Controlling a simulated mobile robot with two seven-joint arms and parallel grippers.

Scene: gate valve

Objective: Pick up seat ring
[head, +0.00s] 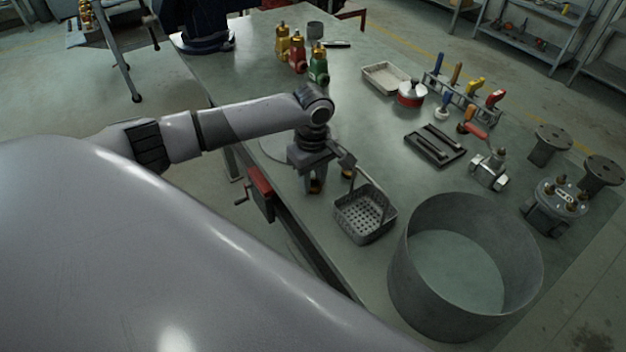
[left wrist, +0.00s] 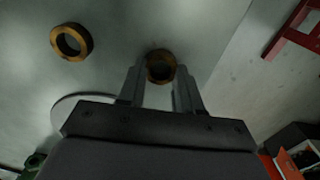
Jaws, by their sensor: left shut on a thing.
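My left gripper (head: 315,182) points down over the near edge of the workbench, left of the perforated basket. It is shut on a brass-coloured seat ring (left wrist: 160,66), which sits between the fingertips in the left wrist view. In the head view this ring (head: 315,186) shows small and dark gold under the jaws, partly hidden by them. A second brass ring (left wrist: 71,42) lies flat on the bench, apart from the gripper. It also shows partly in the head view (head: 347,174), beside the gripper. I cannot tell whether the held ring touches the bench. My right gripper is not in view.
The perforated basket (head: 365,215) with a raised handle stands close to my gripper's right. A red vice (head: 261,190) is on the bench's near edge. A valve (head: 490,170), black tray (head: 435,146) and tool rack (head: 465,98) stand farther right.

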